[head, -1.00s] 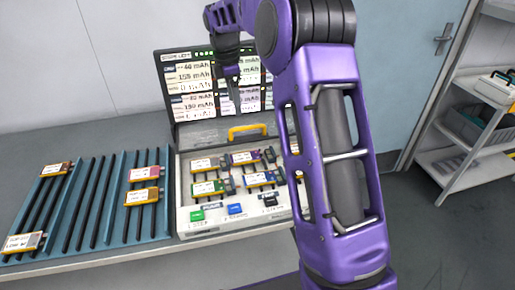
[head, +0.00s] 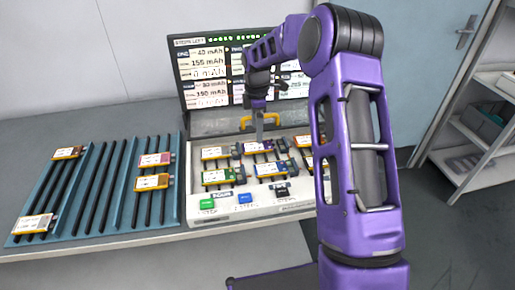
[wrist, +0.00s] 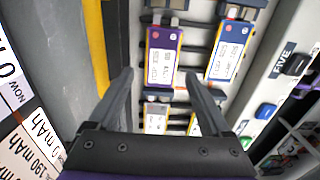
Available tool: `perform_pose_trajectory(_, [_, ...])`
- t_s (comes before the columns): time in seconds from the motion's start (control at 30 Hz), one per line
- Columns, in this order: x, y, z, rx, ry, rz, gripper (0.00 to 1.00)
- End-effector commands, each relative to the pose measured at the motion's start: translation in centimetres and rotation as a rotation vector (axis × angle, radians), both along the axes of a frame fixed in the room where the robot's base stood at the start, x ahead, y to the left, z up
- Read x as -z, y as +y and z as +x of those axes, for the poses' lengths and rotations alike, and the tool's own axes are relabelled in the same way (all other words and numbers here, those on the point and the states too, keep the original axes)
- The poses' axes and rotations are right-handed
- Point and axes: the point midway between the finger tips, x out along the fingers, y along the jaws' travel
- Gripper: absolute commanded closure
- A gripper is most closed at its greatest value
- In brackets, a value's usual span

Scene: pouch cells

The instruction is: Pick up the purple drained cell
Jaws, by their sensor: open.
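The purple cell (head: 257,147) sits in the back row of the white tester case, partly hidden behind my gripper in the head view. In the wrist view the purple cell (wrist: 162,60) has a white label and shows ahead, between the lines of my two fingers. My gripper (head: 259,136) points down over the back row. In the wrist view my gripper (wrist: 159,74) is open, with nothing between its fingers. I cannot tell how far the fingertips are above the cell.
A blue-edged cell (wrist: 225,52) lies close beside the purple one. A blue rack (head: 115,185) with several cells lies left.

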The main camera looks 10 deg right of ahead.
Motion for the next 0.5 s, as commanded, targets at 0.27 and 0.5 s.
perform_pose_trajectory(0.27, [2.6, -0.1, -0.3, 0.000, 0.002, 0.000, 0.18])
perform_pose_trajectory(0.5, [5.3, -0.1, -0.3, 0.001, 0.001, 0.000, 0.18])
